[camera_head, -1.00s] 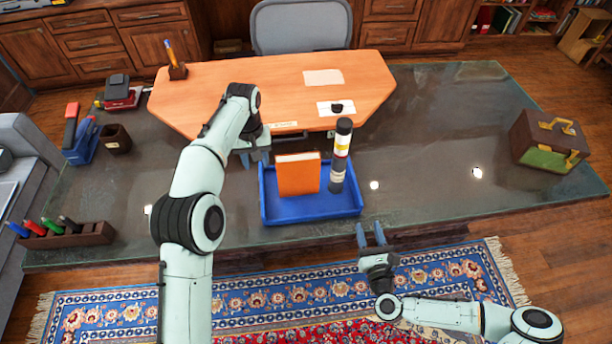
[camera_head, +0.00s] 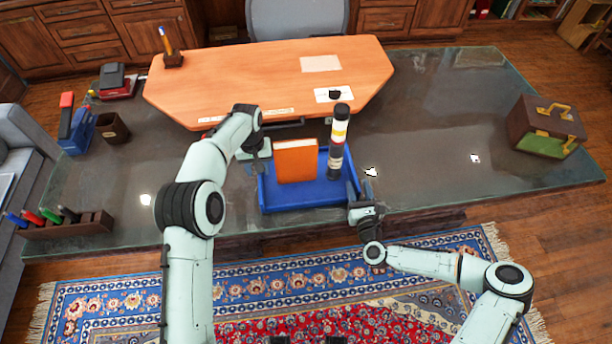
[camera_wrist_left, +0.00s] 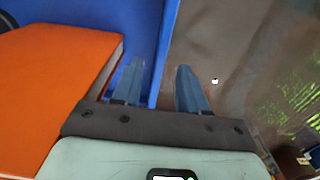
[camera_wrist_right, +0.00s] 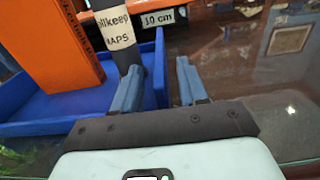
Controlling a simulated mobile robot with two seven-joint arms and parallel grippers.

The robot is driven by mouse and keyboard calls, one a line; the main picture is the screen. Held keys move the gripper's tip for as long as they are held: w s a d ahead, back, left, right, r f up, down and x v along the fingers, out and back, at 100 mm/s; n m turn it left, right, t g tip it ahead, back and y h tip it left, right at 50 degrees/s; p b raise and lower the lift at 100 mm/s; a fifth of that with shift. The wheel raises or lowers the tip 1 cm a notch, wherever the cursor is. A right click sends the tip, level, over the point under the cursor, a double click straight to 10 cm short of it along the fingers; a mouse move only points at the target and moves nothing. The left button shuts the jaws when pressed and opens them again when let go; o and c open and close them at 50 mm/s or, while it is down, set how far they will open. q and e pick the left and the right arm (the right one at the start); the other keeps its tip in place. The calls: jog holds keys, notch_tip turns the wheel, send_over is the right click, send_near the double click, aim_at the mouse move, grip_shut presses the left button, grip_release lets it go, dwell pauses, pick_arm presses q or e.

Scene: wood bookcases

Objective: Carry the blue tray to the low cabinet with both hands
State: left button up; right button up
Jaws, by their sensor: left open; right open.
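The blue tray (camera_head: 305,194) lies on the dark glass-topped desk near its front edge. My left gripper (camera_head: 256,166) is at the tray's left side. In the left wrist view its open fingers (camera_wrist_left: 158,85) stand either side of the tray wall (camera_wrist_left: 166,50). My right gripper (camera_head: 360,190) is at the tray's right side. In the right wrist view its open fingers (camera_wrist_right: 157,85) stand either side of the tray's right wall (camera_wrist_right: 160,65). Neither gripper is closed on the wall.
An orange wooden desktop (camera_head: 270,80) lies behind the tray. A green and brown box (camera_head: 545,127) stands at far right, and a pen rack (camera_head: 65,225) at front left. The glass (camera_head: 450,150) right of the tray is mostly clear. A patterned rug (camera_head: 260,285) covers the floor in front.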

aim_at(356, 178)
pick_arm(q)
jog(key=shift+f, duration=1.85)
pick_arm(e)
jog(key=shift+w+a, duration=0.2)
jog(key=shift+w, duration=0.7)
jog(key=shift+w+a, duration=0.15)
jog(key=shift+w, duration=0.75)
pick_arm(q)
jog(key=shift+c, duration=0.3)
pick_arm(e)
jog(key=shift+c, duration=0.3)
pick_arm(q)
grip_shut()
pick_arm(e)
grip_shut()
pick_arm(q)
jog(key=shift+r, duration=0.1)
pick_arm(e)
jog(key=shift+r, duration=0.1)
